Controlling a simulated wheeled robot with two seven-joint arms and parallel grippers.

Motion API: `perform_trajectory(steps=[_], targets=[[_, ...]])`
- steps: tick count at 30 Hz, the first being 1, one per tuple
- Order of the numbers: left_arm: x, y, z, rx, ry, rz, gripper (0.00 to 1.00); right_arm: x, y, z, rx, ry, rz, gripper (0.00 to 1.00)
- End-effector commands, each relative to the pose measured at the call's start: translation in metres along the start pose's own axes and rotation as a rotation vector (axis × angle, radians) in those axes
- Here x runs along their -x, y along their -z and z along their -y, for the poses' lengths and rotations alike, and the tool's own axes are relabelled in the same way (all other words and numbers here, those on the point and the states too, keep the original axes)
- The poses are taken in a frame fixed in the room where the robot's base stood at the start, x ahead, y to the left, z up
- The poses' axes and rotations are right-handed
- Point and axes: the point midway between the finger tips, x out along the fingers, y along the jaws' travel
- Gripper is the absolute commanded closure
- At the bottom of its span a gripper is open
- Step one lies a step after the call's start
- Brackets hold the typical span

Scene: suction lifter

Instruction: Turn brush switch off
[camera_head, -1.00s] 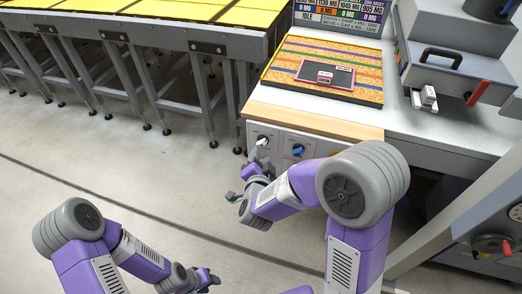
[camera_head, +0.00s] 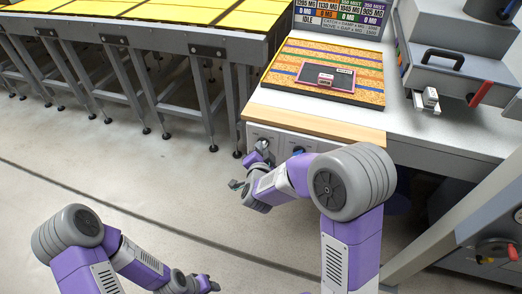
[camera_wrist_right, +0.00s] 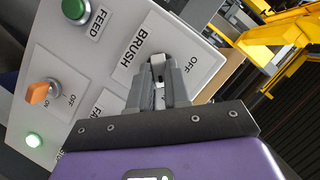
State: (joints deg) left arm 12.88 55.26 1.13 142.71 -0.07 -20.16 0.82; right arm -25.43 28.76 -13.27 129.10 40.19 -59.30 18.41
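The control panel is on the front of the workbench, and the wrist view shows its BRUSH label (camera_wrist_right: 137,52). The brush switch (camera_wrist_right: 157,67) is a small pale knob beside that label, mostly hidden by my fingers. My right gripper (camera_wrist_right: 160,72) is at the panel with its fingers close together on either side of the knob, seemingly closed on it. In the head view my right gripper (camera_head: 262,146) covers the switch. My left gripper (camera_head: 207,284) is low near the bottom edge, small and apart from everything; its opening is unclear.
An orange OFF/ON knob (camera_wrist_right: 38,92), a green FEED button (camera_wrist_right: 75,9) and a lit green light (camera_wrist_right: 33,140) are on the panel. A blue knob (camera_head: 298,150) is right of my gripper. The wooden bench edge (camera_head: 310,122) overhangs above.

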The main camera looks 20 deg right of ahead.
Motion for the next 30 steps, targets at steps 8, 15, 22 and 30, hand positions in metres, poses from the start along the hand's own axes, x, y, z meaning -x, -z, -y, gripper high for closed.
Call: perform_trajectory(steps=[8,15,22,30], targets=[[0.001,0.0,-0.001,0.0,0.0,0.0,0.57,0.0,0.0,0.0,0.005,-0.002,0.0,1.0],[0.016,-0.001,-0.006,0.0,0.0,0.0,0.57,0.001,0.002,0.003,0.07,-0.029,0.001,1.0],[0.048,-0.002,-0.018,0.0,0.0,0.0,0.57,0.002,0.003,0.007,0.221,-0.092,0.003,1.0],[0.092,-0.004,-0.035,0.0,0.0,0.0,0.57,0.002,0.002,0.009,0.458,-0.188,0.003,1.0]])
